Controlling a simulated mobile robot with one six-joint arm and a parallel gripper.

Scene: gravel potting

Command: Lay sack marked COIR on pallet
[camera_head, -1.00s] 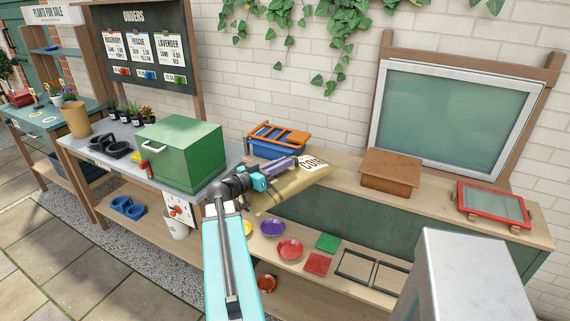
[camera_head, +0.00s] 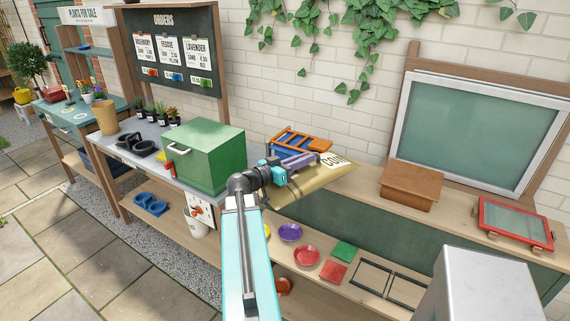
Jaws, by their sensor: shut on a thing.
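The tan sack (camera_head: 318,185) has a white label with dark lettering, partly hidden, that appears to read COIR. My gripper (camera_head: 300,164) is shut on the sack's upper side and holds it in front of the wooden bench. The sack lies roughly flat, slightly tilted, and hides part of the bench edge. I cannot tell whether it touches the bench. No pallet can be made out in this view.
A green box (camera_head: 203,157) stands on the grey table to the left. A blue crate with an orange rack (camera_head: 298,143) is behind the sack. A brown wooden box (camera_head: 411,187) and a red-framed panel (camera_head: 515,222) sit to the right. Coloured saucers (camera_head: 306,255) lie on the lower shelf.

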